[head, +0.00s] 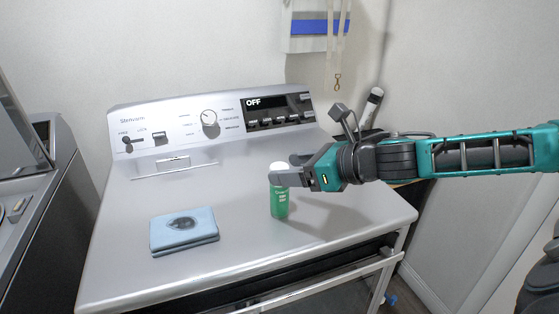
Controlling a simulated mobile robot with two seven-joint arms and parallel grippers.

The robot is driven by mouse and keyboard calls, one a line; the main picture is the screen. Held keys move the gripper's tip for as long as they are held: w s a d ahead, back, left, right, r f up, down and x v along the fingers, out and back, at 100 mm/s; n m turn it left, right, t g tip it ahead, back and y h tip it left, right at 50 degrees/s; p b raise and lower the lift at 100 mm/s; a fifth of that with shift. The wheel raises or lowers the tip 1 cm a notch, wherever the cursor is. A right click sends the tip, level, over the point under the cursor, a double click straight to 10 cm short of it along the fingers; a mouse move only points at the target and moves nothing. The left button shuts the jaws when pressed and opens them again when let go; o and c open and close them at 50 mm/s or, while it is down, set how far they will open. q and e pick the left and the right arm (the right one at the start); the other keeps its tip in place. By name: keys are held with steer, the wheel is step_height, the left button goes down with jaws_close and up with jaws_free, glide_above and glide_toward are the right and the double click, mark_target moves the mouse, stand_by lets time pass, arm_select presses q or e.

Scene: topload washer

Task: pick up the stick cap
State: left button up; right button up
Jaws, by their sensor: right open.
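A green stick (280,203) with a white cap (279,166) stands upright on the washer top, right of the middle. My right gripper (284,173) comes in from the right at the height of the cap, with its jaws open. One finger passes in front of the cap and hides part of it; the other shows behind it. I cannot tell whether the fingers touch the cap. My left gripper is out of view.
The control panel (215,122) rises at the back. The front left of the top is clear.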

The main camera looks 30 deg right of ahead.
mark_target(276, 166)
steer(key=shift+w+a+p, duration=0.3)
steer(key=shift+w+p, duration=0.15)
steer(key=shift+w, duration=0.25)
steer(key=shift+w+a+f, duration=0.2)
steer(key=shift+w+f, duration=0.2)
steer(key=shift+f, duration=0.05)
steer(key=shift+c, duration=0.3)
steer(key=c, duration=1)
steer(key=shift+o, duration=0.2)
steer(key=shift+r, duration=0.1)
